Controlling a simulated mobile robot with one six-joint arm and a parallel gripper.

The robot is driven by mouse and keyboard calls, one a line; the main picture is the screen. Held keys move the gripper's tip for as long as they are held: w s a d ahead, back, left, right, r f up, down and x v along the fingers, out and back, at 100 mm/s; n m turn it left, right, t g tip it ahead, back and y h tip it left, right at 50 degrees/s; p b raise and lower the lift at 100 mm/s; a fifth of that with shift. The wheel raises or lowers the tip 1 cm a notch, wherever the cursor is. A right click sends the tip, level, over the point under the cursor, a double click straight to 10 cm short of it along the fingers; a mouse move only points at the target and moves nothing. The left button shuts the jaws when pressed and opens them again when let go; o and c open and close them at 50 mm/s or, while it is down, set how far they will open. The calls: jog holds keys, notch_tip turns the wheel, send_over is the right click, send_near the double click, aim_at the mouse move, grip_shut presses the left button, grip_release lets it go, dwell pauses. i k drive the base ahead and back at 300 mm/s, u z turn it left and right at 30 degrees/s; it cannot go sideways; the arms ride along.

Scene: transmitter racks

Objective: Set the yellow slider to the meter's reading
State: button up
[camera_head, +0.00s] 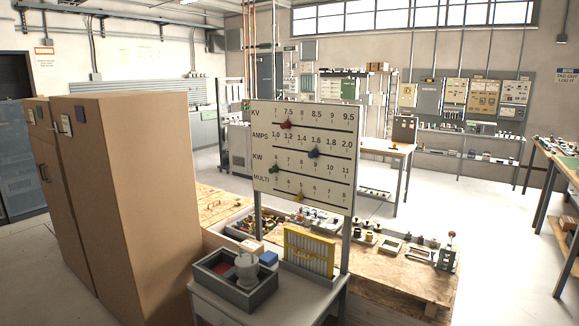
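A white board (262,112) on two posts carries scale rows labelled KV, AMPS, KW and MULTI. The yellow slider (298,197) sits on the lowest row, MULTI, left of the middle of its scale; the numbers there are too small to read surely. A red slider (286,124) is on the KV row, a blue slider (313,153) on the AMPS row near 1.6, and a green slider (273,169) at the left of the KW row. I cannot make out the meter or its reading. My gripper is not in view.
The board stands at a grey table (300,293) with a grey divided box (222,283) and a yellow slotted rack (309,252). Tall brown cabinets (140,190) block the left. A wooden bench (410,280) with parts lies behind. Open floor (490,230) shows to the right.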

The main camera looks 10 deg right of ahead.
aim_at(299, 195)
jog(key=i, duration=0.85)
jog(key=u, duration=0.1)
jog(key=k, duration=0.95)
jog(key=z, duration=0.15)
jog(key=i, duration=0.95)
jog(key=u, duration=0.1)
